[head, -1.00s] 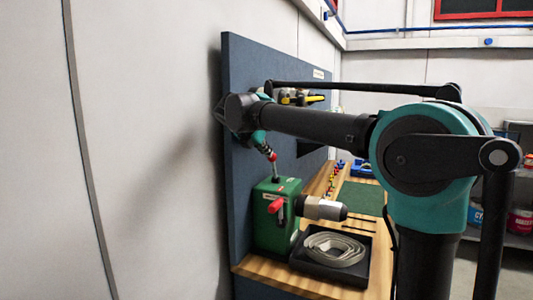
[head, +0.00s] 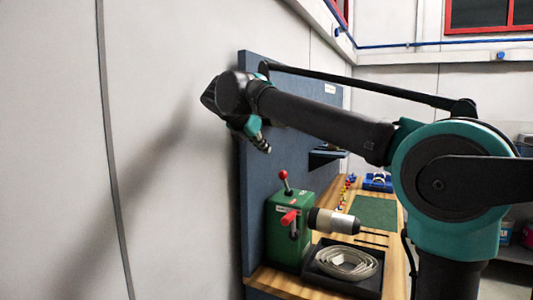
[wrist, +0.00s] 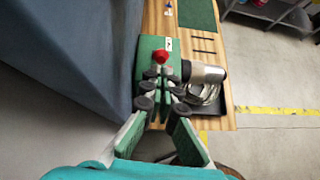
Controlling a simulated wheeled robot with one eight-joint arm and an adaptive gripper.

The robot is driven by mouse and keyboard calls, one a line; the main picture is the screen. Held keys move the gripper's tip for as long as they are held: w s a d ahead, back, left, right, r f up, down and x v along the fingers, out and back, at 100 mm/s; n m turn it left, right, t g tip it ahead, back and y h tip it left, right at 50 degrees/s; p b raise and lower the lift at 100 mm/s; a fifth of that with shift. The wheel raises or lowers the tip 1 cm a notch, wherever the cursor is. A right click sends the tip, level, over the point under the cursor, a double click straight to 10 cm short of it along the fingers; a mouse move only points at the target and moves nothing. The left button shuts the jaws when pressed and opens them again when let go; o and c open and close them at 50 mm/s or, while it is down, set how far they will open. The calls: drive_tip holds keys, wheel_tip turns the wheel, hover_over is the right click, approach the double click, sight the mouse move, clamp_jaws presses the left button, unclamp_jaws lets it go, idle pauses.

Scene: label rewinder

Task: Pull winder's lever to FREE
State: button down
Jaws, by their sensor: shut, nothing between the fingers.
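The winder is a green box (head: 283,237) on the bench end, also in the wrist view (wrist: 148,48). A lever with a round red knob (head: 283,174) stands on its top, leaning slightly left in the head view. The knob shows beyond my fingertips in the wrist view (wrist: 160,56). A red handle (head: 289,217) is on the front face, and a grey and black spindle (head: 334,222) sticks out right. My gripper (head: 264,148) is shut and empty, above and apart from the knob. I cannot read the winder's labels.
A blue-grey panel (head: 254,140) stands close behind the winder, beside the white wall. A black tray (head: 320,270) with a coiled pale strap (head: 345,262) sits at the bench's front. A green mat (head: 374,211) and small colored items lie farther back.

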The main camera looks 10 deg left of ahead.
idle(0.3)
drive_tip(key=s+d+f+n+t+y, duration=0.1)
drive_tip(key=s+f+n+t, duration=0.1)
drive_tip(key=s+f, duration=0.5)
drive_tip(key=shift+n, duration=0.4)
drive_tip(key=w+r+x, duration=0.1)
drive_tip(key=r+x, duration=0.1)
drive_tip(key=x, duration=1.1)
drive_tip(key=shift+w+r, duration=0.25)
